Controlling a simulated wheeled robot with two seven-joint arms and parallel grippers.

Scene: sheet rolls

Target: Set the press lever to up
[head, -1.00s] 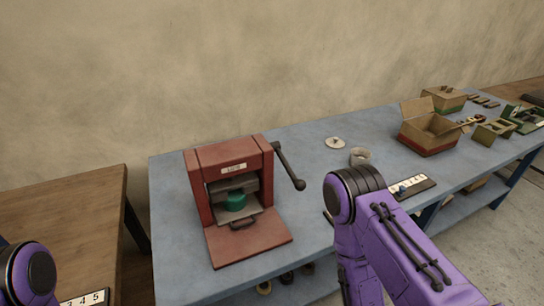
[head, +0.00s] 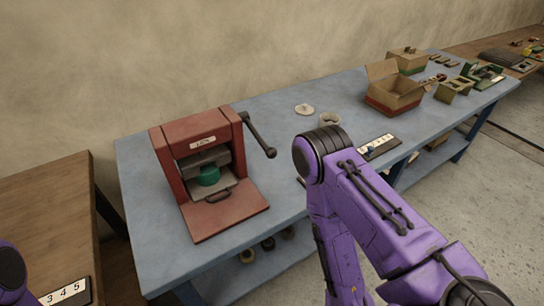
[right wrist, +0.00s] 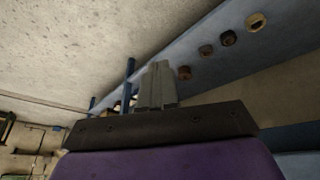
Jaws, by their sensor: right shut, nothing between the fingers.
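An open cardboard box (head: 393,92), a grey cup (head: 329,120) and a pale lid (head: 304,109) are on the table to the right of the press. A numbered strip (head: 380,146) lies near the front edge. A wooden table (head: 45,215) stands at the left.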

